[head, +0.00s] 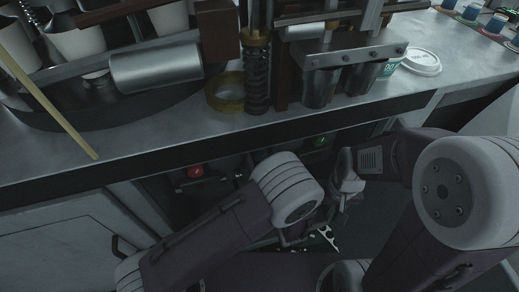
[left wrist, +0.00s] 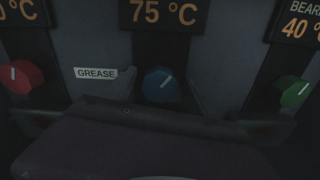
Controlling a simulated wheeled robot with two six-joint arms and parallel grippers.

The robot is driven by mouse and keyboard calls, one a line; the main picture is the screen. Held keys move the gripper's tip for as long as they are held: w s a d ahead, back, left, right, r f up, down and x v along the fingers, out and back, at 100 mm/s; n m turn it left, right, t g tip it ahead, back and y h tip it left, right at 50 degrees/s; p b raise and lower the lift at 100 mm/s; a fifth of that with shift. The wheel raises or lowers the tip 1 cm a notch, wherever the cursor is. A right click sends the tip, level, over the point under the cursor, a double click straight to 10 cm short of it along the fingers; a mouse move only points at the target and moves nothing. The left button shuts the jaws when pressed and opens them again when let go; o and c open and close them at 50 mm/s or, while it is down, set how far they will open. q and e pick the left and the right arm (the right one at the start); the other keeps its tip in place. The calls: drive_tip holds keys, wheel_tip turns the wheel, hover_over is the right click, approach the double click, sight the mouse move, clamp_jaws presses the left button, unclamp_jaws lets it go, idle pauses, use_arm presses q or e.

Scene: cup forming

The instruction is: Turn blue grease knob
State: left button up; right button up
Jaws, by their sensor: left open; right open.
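The blue knob (left wrist: 160,84), with a pale pointer line tilted up to the right, is on the dark panel under a "75 °C" display (left wrist: 163,12) in the left wrist view. A "GREASE" label (left wrist: 95,73) is to its left. My left gripper (left wrist: 162,98) is open; its dim dark fingers seem to lie either side of the knob, and contact cannot be told. A dark purple body covers the view's lower part. In the head view my left arm reaches below the counter, hiding most of the knob area. My right gripper (head: 345,188) is open and empty, beside the left wrist.
A red knob (left wrist: 21,77) and a green knob (left wrist: 295,92) flank the blue one; they show below the counter edge in the head view too. The metal counter (head: 140,142) above carries rollers, a spring, cups and a wooden stick (head: 50,107). A white lid (head: 422,62) lies at right.

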use_arm(q)
drive_tip(key=shift+s+r, duration=0.15)
drive_tip(key=c, duration=1.4)
drive_tip(key=shift+r+m+p, duration=0.15)
drive_tip(key=shift+m+p, duration=0.65)
drive_tip(key=shift+p, duration=0.4)
drive_tip(key=m+p, duration=0.2)
drive_tip(key=shift+m+p, duration=0.3)
drive_tip(key=m+p, duration=0.2)
drive_tip(key=m, duration=0.1)
drive_tip(key=shift+m+p, duration=0.3)
drive_tip(key=shift+p, duration=0.05)
drive_tip(key=m+p, duration=0.2)
drive_tip(key=m, duration=0.2)
drive_tip(key=shift+m, duration=0.3)
drive_tip(key=m, duration=0.1)
drive_tip(key=m+p, duration=0.1)
drive_tip(key=m, duration=0.3)
drive_tip(key=shift+f+p, duration=0.25)
drive_tip(key=shift+p, duration=0.15)
drive_tip(key=shift+m, duration=0.3)
